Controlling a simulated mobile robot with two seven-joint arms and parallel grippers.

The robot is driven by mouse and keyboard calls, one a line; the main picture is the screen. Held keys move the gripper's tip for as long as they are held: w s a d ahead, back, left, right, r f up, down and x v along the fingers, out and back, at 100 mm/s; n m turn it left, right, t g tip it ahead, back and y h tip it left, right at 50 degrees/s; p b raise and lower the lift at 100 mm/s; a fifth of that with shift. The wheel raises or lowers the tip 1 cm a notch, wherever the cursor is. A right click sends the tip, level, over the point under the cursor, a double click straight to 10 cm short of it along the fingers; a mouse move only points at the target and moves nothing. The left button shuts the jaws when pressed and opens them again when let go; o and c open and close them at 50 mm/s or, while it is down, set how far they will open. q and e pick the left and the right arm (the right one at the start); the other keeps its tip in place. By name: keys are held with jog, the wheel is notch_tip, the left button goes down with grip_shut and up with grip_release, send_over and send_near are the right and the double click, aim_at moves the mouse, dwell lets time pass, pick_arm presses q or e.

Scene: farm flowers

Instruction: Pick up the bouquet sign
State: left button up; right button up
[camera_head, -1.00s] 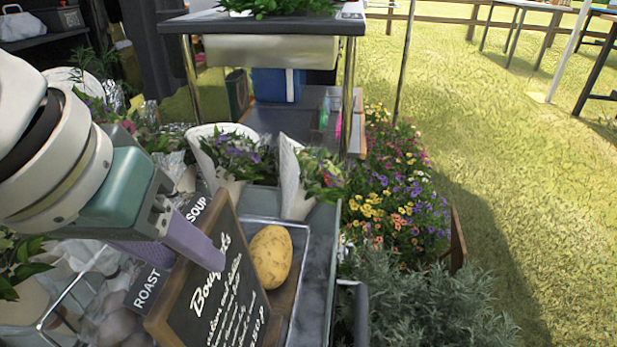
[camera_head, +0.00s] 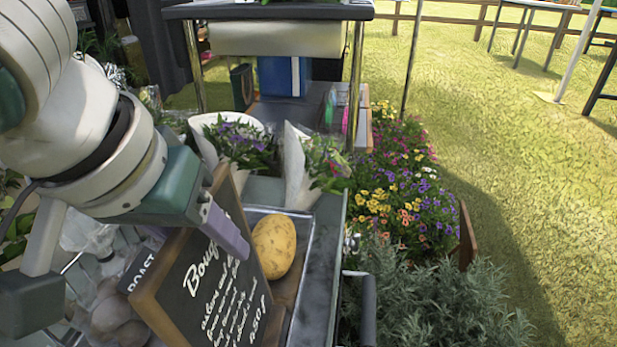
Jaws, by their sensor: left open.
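The bouquet sign (camera_head: 205,295), a black chalkboard with a wooden frame and white writing, leans tilted at the lower middle of the head view. My left gripper (camera_head: 228,235) comes in from the left, over the sign's upper part. One purple finger lies across the front of the board and covers part of its top line. The other finger is hidden, so I cannot tell whether it is behind the board. The left gripper is open, and whether it touches the sign is unclear. My right gripper is not in view.
A potato (camera_head: 274,247) sits in a tray right beside the sign. Wrapped bouquets (camera_head: 298,170) stand behind. Potted flowers (camera_head: 400,200) and grey-green foliage (camera_head: 440,305) stand right of the cart.

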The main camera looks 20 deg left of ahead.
pick_arm(q)
jog(key=shift+f, duration=0.15)
dwell(0.3)
grip_shut()
dwell(1.3)
